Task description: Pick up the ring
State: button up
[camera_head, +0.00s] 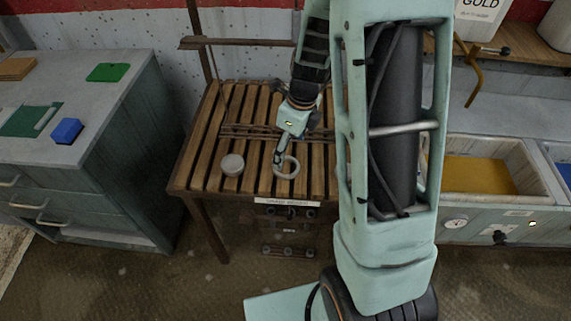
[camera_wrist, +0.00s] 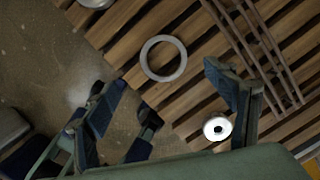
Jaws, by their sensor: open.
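The ring (camera_head: 297,167) is a pale grey hoop lying flat on the slatted wooden table, near its front edge. In the wrist view the ring (camera_wrist: 144,60) shows whole, with bare slats visible through its hole. My gripper (camera_head: 280,155) is at the ring's back left in the head view, its fingers overlapping the ring's edge in the picture. In the wrist view my gripper (camera_wrist: 160,88) is open, its fingers spread left and right below the ring in the picture. Nothing is between the fingers. I cannot tell the exact height of the fingertips above the ring.
A round grey disc (camera_head: 232,164) lies on the slatted table (camera_head: 205,150) left of the ring. Thin rails (camera_head: 245,131) cross the slats behind it. A grey cabinet (camera_head: 110,125) with a blue block (camera_head: 67,130) stands left. A yellow-bottomed drawer (camera_head: 480,175) is at the right.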

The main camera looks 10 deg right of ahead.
aim_at(286, 169)
jog(key=shift+w+a+f, duration=0.1)
jog(key=shift+w+f, duration=0.1)
jog(key=shift+f, duration=1.1)
jog(key=shift+w+f, duration=0.15)
jog(key=shift+f, duration=1.15)
jog(key=shift+w+a+f, duration=0.1)
jog(key=shift+w+f, duration=0.1)
jog(key=shift+f, duration=1.1)
jog(key=shift+c, duration=0.4)
jog(key=c, duration=1.2)
